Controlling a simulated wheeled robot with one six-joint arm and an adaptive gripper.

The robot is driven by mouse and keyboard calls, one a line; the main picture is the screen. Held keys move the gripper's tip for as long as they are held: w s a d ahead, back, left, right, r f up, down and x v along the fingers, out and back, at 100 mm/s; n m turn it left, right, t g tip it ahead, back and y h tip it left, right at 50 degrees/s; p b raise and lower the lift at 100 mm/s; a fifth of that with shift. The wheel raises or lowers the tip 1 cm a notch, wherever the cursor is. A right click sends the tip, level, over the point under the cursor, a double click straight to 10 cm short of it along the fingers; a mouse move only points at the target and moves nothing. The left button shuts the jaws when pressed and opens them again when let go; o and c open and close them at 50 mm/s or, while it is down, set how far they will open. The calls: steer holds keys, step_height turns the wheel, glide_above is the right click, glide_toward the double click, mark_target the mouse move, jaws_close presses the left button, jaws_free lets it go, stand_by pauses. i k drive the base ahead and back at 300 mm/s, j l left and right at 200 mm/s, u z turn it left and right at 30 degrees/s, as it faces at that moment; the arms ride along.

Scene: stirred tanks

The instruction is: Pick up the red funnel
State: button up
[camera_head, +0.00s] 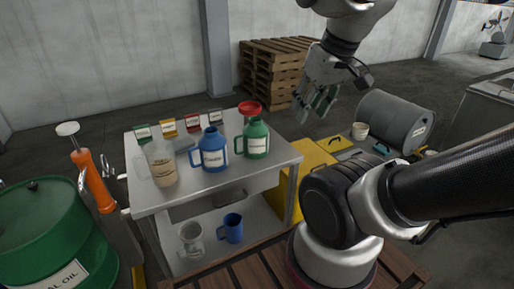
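The red funnel (249,107) sits upright in the mouth of a green jug (256,139) at the back right of the metal cart top (220,185). Its wide rim faces up; its lower spout is hidden in the jug. My gripper (313,107) hangs in the air to the right of the funnel, clear of it and pointing down. Its fingers are apart, with green on the inner side of one finger, and I see nothing held between them.
A blue jug (213,150) and a clear bottle (163,167) stand left of the green jug. Small coloured boxes (193,122) line the cart's back edge. A blue mug (232,229) is on the lower shelf. A green drum (45,235) is left; pallets (272,75) stand behind.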

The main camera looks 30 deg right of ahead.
mark_target(248, 108)
steer(key=i+l, duration=0.25)
steer(key=l, duration=0.15)
steer(key=i+l, duration=0.3)
steer(key=l, duration=0.15)
steer(key=i+l, duration=0.25)
steer(key=l, duration=0.15)
